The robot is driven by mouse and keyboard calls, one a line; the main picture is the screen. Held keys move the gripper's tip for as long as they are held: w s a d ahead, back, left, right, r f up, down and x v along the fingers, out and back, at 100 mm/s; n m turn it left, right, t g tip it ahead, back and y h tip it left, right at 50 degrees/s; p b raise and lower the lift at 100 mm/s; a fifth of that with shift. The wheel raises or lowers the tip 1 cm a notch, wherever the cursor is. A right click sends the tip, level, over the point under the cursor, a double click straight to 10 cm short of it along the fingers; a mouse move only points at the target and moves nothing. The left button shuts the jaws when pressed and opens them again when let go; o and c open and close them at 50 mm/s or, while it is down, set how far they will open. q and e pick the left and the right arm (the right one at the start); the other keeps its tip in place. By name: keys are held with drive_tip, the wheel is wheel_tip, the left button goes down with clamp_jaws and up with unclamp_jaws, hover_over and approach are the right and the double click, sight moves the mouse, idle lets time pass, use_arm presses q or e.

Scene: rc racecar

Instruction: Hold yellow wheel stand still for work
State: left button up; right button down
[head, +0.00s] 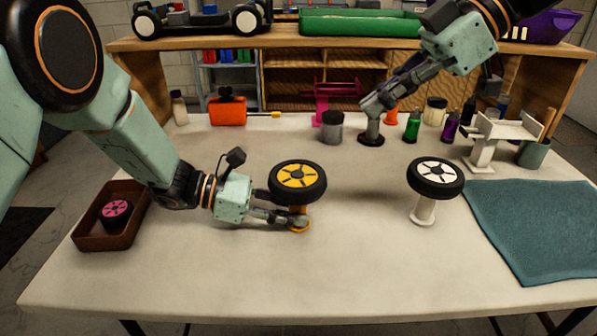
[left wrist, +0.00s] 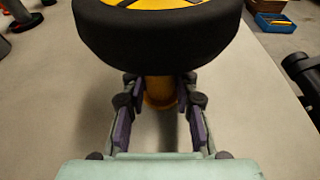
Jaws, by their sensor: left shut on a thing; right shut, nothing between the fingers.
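The yellow wheel stand (head: 299,229) stands upright on the table near the middle, with a black-tyred wheel with a yellow hub (head: 299,175) on top. My left gripper (head: 293,217) reaches in low from the left and is shut on the stand's post, below the wheel. In the left wrist view, the yellow post (left wrist: 159,91) sits between the fingers, and the wheel (left wrist: 155,35) hides its top. My right gripper (head: 374,103) is shut and empty at the back of the table. It overlaps a dark round-based object (head: 371,139); whether they touch is unclear.
A white wheel stand (head: 423,211) with a white-hubbed wheel stands to the right, beside a teal cloth (head: 550,235). A brown tray (head: 90,232) with a pink-hubbed wheel is at left. Bottles and a grey can (head: 332,128) line the back. The front table is clear.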

use_arm(q)
drive_tip(key=o, duration=1.1)
drive_tip(key=shift+o, duration=0.2)
drive_tip(key=shift+a, duration=0.1)
drive_tip(key=v, duration=1)
drive_tip(key=shift+a+r, duration=0.25)
drive_tip(key=shift+a, duration=0.1)
drive_tip(key=shift+a+r, duration=0.1)
drive_tip(key=shift+a, duration=0.4)
